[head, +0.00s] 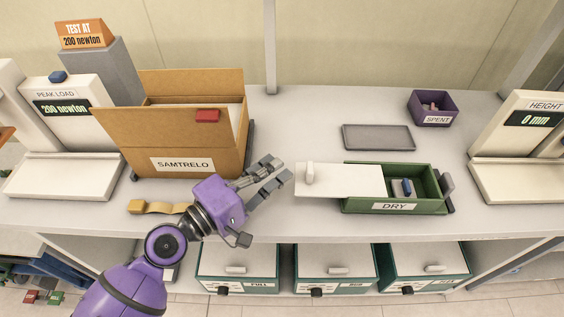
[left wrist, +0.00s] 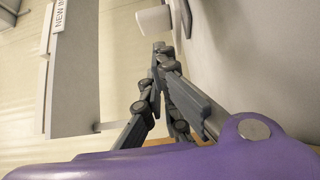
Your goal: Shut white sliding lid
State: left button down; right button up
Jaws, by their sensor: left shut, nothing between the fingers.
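The white sliding lid (head: 350,182) lies over the left part of a green box labelled DRY (head: 430,206) and sticks out past its left end. The right part of the box is open, with a blue item (head: 406,187) inside. A white upright knob (head: 310,174) stands at the lid's left end. My left gripper (head: 282,171) is shut and empty, just left of the knob and apart from it. In the left wrist view its fingertips (left wrist: 161,48) meet, and a white knob-like piece (left wrist: 154,19) shows just beyond them. My right gripper is not in view.
A cardboard box labelled SAMTRELO (head: 182,164) stands left of my gripper. A grey tray (head: 378,137) and purple SPENT bin (head: 432,119) lie behind the green box. A height gauge (head: 530,150) is at right. A yellow strip (head: 150,207) lies near the front edge.

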aim_at(338, 180)
pick_arm(q)
jog(key=shift+s+d+r, duration=0.1)
jog(key=shift+d+r, duration=0.05)
jog(key=shift+d, duration=0.75)
jog(key=shift+d+p, duration=0.2)
jog(key=shift+p, duration=0.1)
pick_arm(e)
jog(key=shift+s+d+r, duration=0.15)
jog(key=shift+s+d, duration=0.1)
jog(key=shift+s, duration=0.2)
pick_arm(q)
jog(key=shift+d, duration=0.2)
jog(key=d+p, duration=0.1)
jog(key=d, duration=0.1)
jog(key=d+p, duration=0.1)
jog(key=d, duration=0.1)
jog(key=d+p, duration=0.1)
jog(key=d, duration=0.1)
jog(key=shift+r, duration=0.3)
jog(key=d, duration=0.3)
jog(key=d+p, duration=0.1)
jog(key=shift+s+d+f, duration=0.15)
jog(key=shift+d+f, duration=0.15)
jog(key=shift+d, duration=0.3)
jog(key=shift+s+f, duration=0.1)
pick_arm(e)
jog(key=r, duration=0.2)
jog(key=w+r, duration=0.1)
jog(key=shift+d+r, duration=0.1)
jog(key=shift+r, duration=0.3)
